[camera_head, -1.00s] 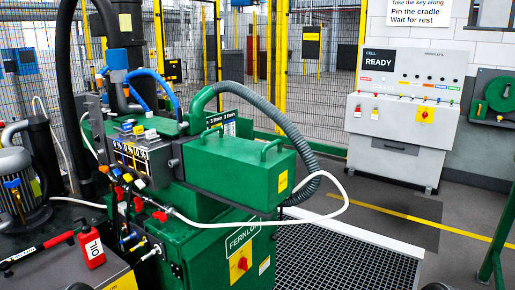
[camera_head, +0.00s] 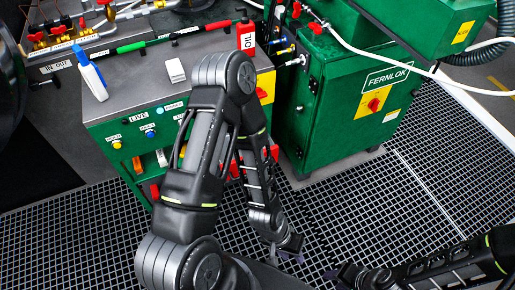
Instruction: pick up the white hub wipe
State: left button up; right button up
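A small white block-like item (camera_head: 175,70), which looks like the folded hub wipe, lies on the grey top of the green cabinet, left of my raised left arm. My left gripper (camera_head: 286,256) hangs low over the floor grating, right of the cabinet and well away from the wipe. Its fingertips look apart, with nothing between them. My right gripper (camera_head: 340,277) is at the bottom edge, low over the grating and far from the wipe. It is dark and partly cut off, so its finger gap is unclear.
Brass valves with red handles line the back. The green Fernlok machine (camera_head: 335,90) stands at the right. Open grating (camera_head: 430,150) lies right of it.

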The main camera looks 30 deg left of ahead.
aim_at(175, 69)
jog(key=u, duration=2.9)
jog(key=l+u, duration=0.25)
jog(key=l, duration=0.25)
jog(key=k+l+u, duration=0.1)
jog(key=l+u, duration=0.15)
jog(key=l, duration=0.2)
jog(key=k+l+u, duration=0.1)
jog(key=l+u, duration=0.15)
jog(key=l, duration=0.2)
jog(key=k+l+u, duration=0.25)
jog(key=l, duration=0.2)
jog(key=i+l, duration=0.05)
jog(key=i, duration=0.05)
